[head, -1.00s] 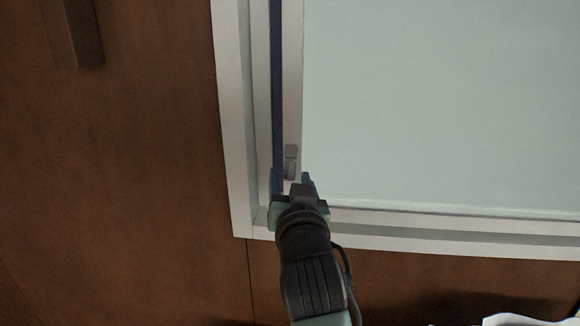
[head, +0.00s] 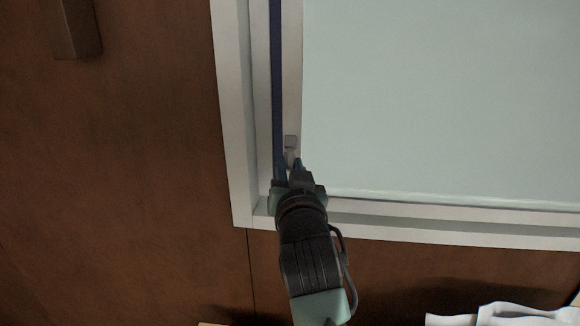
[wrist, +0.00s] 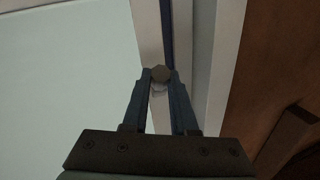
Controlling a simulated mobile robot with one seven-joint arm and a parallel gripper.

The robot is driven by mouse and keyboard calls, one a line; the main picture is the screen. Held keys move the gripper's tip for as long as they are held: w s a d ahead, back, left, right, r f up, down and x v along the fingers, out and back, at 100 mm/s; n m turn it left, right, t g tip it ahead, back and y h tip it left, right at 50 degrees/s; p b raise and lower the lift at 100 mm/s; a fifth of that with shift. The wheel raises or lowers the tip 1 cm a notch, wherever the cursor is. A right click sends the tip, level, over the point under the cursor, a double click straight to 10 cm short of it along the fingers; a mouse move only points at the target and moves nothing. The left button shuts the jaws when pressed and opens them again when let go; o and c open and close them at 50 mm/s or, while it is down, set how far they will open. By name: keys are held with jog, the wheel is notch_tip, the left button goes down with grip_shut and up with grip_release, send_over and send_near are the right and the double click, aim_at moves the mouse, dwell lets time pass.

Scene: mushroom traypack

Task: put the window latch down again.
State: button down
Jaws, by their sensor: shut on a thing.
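The window latch (head: 291,141) is a small grey piece on the light window frame, near the frame's lower left corner in the head view. My gripper (head: 289,163) is at the latch's lower part, with its blue fingers closed in on both sides. In the wrist view my gripper (wrist: 159,80) is shut on the latch, whose rounded grey end (wrist: 161,73) shows between the fingertips. The fingers hide part of the latch, and its exact angle is hard to tell.
The window frame (head: 232,130) surrounds a pale pane (head: 440,100). A dark strip (head: 276,80) runs up beside the latch. Brown wood panelling (head: 120,180) with a dark handle (head: 78,28) lies to the left. White crumpled items (head: 510,317) show at the lower right.

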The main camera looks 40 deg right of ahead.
jog(key=f+b, duration=0.1)
jog(key=b, duration=0.2)
jog(key=shift+w+t+b, duration=0.1)
jog(key=shift+t+b, duration=0.3)
jog(key=b, duration=0.3)
jog(key=shift+w+d+f+t+h, duration=0.1)
jog(key=shift+d+t+h, duration=0.1)
jog(key=shift+t+h, duration=0.2)
jog(key=shift+n, duration=0.3)
jog(key=shift+b, duration=0.35)
jog(key=shift+r, duration=0.25)
jog(key=c, duration=0.7)
grip_release()
jog(key=shift+d, duration=0.1)
